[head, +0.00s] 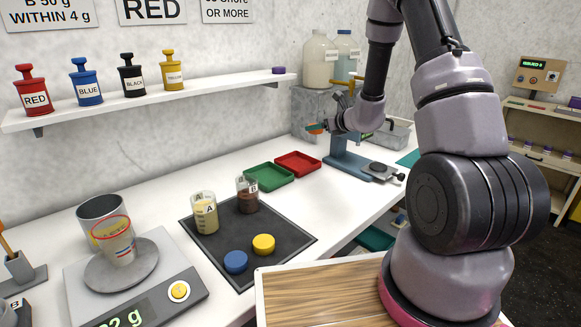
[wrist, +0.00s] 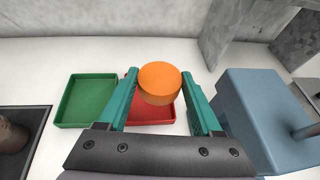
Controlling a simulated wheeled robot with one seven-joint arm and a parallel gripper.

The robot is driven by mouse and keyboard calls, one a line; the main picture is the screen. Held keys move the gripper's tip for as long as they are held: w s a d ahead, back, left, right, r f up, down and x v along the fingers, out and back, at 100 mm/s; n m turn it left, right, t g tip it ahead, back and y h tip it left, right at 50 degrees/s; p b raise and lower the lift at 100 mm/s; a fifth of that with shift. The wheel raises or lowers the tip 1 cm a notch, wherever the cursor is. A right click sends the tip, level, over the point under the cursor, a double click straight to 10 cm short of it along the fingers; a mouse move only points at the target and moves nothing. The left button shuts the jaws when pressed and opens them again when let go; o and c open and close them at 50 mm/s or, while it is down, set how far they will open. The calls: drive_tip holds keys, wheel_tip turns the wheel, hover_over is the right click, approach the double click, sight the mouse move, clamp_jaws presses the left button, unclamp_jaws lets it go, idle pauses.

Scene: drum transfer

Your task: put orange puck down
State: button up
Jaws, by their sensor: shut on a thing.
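The orange puck (wrist: 159,80) is held between the teal fingertips of my gripper (wrist: 162,94), above the bench in the wrist view. Behind it lies the red tray (wrist: 163,111), partly hidden by the puck. The green tray (wrist: 88,100) is to the left and looks empty. In the head view my gripper (head: 315,129) is in the air behind the trays' right side, with the orange puck barely visible in it. The red tray (head: 298,163) and green tray (head: 268,176) sit side by side on the bench there.
A blue-grey press stand (head: 350,165) stands right of the trays. A black mat (head: 215,245) holds cups A (head: 204,212) and B (head: 247,195), plus a blue puck (head: 236,262) and a yellow puck (head: 263,244). A scale (head: 150,290) with a cup is at left.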

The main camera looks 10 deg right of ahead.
drive_tip(key=shift+n+g+y, duration=0.4)
drive_tip(key=shift+n+y, duration=0.3)
drive_tip(key=w+a+f, duration=0.1)
drive_tip(key=f, duration=0.2)
drive_tip(key=w+a+f, duration=0.1)
drive_tip(key=f, duration=0.3)
drive_tip(key=w+a+f, duration=0.1)
drive_tip(key=f, duration=0.3)
drive_tip(key=shift+w+a, duration=0.2)
drive_tip(key=shift+w, duration=0.15)
drive_tip(key=shift+f, duration=2.5)
drive_tip(key=shift+f, duration=0.1)
drive_tip(key=shift+f, duration=0.1)
drive_tip(key=o, duration=1.5)
